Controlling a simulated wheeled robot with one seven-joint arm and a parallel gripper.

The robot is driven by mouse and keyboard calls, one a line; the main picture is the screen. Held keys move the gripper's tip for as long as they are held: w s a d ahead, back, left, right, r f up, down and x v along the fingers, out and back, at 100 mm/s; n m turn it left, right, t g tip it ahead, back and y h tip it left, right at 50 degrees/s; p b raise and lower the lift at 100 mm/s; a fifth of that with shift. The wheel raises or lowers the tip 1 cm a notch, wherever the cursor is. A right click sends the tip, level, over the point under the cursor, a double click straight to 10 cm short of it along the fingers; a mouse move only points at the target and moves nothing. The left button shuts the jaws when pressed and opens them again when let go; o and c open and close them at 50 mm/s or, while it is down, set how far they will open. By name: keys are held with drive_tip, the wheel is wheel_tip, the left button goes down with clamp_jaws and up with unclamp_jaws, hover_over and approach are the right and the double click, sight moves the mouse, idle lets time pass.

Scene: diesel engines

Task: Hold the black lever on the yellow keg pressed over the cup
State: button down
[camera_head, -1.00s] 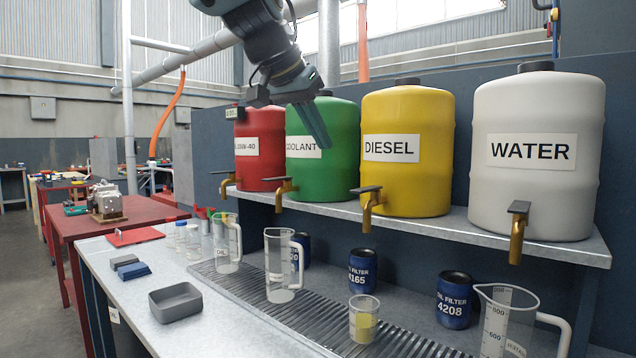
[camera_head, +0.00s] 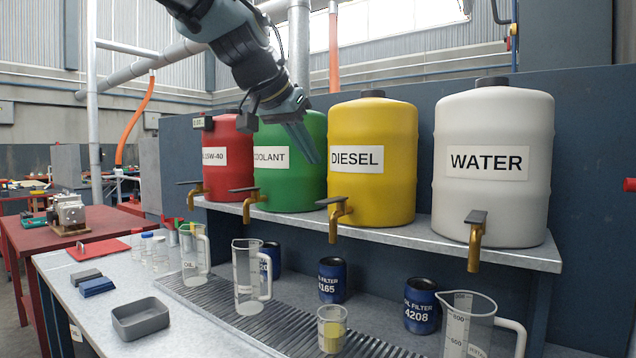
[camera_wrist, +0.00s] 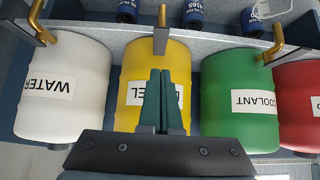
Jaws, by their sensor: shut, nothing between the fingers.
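The yellow keg (camera_head: 385,195) marked DIESEL stands on the shelf. Its brass tap (camera_head: 335,224) carries a flat black lever (camera_head: 333,200) on top. The lever also shows in the wrist view (camera_wrist: 160,42), just beyond my fingertips. A small clear cup (camera_head: 331,338) with yellow contents stands on the grate below that tap. My gripper (camera_head: 314,158) is shut and empty, its fingers pointing down in front of the kegs, above and left of the lever. In the wrist view, the closed fingers (camera_wrist: 160,76) overlap the DIESEL label. No contact with the lever is visible.
The green keg (camera_head: 290,190) and red keg (camera_head: 227,175) stand left, the white WATER keg (camera_head: 490,200) right, each with a tap jutting forward. A jug (camera_head: 247,275), blue filters (camera_head: 332,279) and a measuring jug (camera_head: 470,325) stand below.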

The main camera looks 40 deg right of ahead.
sight(320, 204)
drive_tip(key=d+f, duration=0.1)
drive_tip(key=f, duration=0.1)
drive_tip(key=d+f+p, duration=0.1)
drive_tip(key=f, duration=0.3)
drive_tip(key=shift+w+d, duration=0.35)
drive_tip(key=shift+d, duration=0.05)
drive_tip(key=shift+f, duration=0.45)
drive_tip(key=shift+f, duration=0.2)
drive_tip(key=b, duration=0.2)
drive_tip(key=shift+f+b, duration=0.3)
drive_tip(key=b, duration=0.2)
drive_tip(key=f+h+b, duration=0.1)
drive_tip(key=b, duration=0.2)
drive_tip(key=shift+a, duration=0.2)
drive_tip(key=b, duration=0.2)
drive_tip(key=shift+s+a+f+h+b, duration=0.1)
drive_tip(key=shift+f+h+b, duration=0.2)
drive_tip(key=shift+f, duration=0.05)
